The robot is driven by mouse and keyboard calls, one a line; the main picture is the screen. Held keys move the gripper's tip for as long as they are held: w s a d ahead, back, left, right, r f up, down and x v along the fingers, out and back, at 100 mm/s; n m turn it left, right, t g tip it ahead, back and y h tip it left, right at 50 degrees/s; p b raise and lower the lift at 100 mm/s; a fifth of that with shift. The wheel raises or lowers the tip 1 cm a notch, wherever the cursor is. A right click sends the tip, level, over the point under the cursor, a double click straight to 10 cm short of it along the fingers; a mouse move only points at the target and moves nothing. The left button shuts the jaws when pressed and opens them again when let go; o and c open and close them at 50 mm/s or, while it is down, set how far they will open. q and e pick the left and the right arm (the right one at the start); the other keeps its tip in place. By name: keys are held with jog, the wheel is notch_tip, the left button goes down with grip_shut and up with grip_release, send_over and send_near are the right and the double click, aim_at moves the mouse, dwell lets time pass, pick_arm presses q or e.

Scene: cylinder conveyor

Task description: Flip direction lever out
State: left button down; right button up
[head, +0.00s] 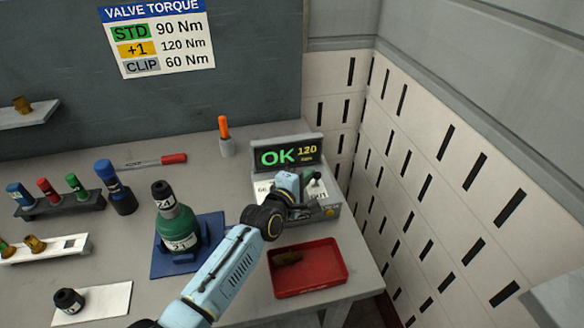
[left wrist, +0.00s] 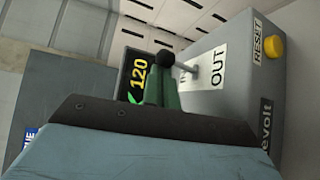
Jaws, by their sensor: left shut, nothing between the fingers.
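The direction lever, with a black ball knob (left wrist: 165,60) and a pale stem, sticks out from the grey torque tester box (left wrist: 240,95) in the left wrist view. An OUT label (left wrist: 218,66) is beside it; another label is partly hidden behind the stem. My right gripper is out of view.
The display (head: 288,154) reads OK 120. A red tray (head: 335,275) with a brown part lies in front of the box. A green valve bottle (head: 178,225) stands on a blue base to the left. A slotted wall closes the right side.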

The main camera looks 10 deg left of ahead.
pick_arm(q)
jog(key=shift+s, duration=0.1)
jog(key=v, duration=1.3)
jog(key=shift+p, duration=0.3)
jog(key=shift+s, duration=0.2)
